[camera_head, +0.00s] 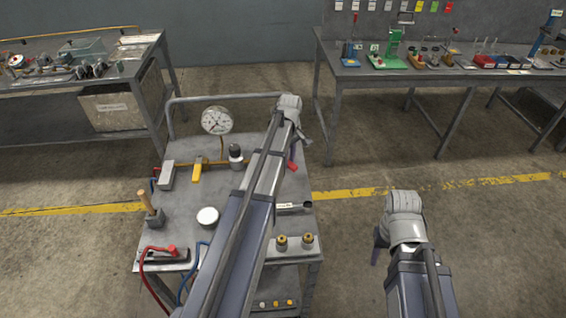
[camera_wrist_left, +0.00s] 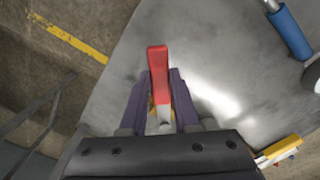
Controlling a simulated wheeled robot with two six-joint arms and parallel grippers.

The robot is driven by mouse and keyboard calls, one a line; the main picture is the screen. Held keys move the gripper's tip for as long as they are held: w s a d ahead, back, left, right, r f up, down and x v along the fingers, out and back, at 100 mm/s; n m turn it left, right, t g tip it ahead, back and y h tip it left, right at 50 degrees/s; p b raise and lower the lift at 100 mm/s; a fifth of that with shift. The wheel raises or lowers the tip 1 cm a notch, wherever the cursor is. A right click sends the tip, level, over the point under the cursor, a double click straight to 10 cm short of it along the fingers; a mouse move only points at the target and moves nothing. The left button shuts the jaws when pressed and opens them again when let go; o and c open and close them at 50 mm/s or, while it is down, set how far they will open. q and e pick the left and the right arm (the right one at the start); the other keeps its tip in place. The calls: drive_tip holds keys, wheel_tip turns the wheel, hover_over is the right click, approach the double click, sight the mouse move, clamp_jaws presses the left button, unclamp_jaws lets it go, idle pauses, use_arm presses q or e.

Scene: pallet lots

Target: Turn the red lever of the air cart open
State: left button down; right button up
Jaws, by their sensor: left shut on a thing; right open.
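The air cart (camera_head: 240,195) has a grey metal top with fittings on it. The red lever (camera_head: 292,165) shows only in part near the cart's right edge, mostly hidden by my left arm. In the left wrist view the red lever (camera_wrist_left: 157,62) stands between the two purple fingers of my left gripper (camera_wrist_left: 157,98). The fingers are closed on its lower part, and its red tip sticks out beyond them. In the head view my left gripper (camera_head: 295,150) is largely hidden behind its wrist. My right gripper (camera_head: 380,243) hangs empty over the floor, right of the cart.
The cart also bears a pressure gauge (camera_head: 217,121), a yellow lever (camera_head: 199,168), a white round cap (camera_head: 207,217) and red and blue hoses. A rail (camera_head: 225,97) runs along its back. Benches stand behind at left (camera_head: 60,86) and right (camera_head: 400,75). Floor at right is clear.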

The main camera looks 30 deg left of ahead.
use_arm(q)
drive_tip(key=w+n, duration=0.2)
drive_tip(key=shift+w+d+n, duration=0.15)
drive_tip(key=shift+w+n, duration=0.1)
drive_tip(key=shift+n, duration=0.15)
drive_tip(key=w+n, duration=0.2)
drive_tip(key=shift+n, duration=0.3)
drive_tip(key=shift+w+a+n, duration=0.35)
drive_tip(key=shift+w+n, duration=0.35)
drive_tip(key=shift+n, duration=0.4)
drive_tip(key=shift+w+a+n, duration=0.3)
drive_tip(key=shift+w+n, duration=0.4)
drive_tip(key=shift+n, duration=0.4)
drive_tip(key=c, duration=0.7)
unclamp_jaws()
drive_tip(key=shift+o, duration=0.3)
drive_tip(key=shift+r, duration=0.1)
wheel_tip(320, 180, up, 8)
drive_tip(key=p, duration=0.7)
drive_tip(key=shift+p, duration=0.4)
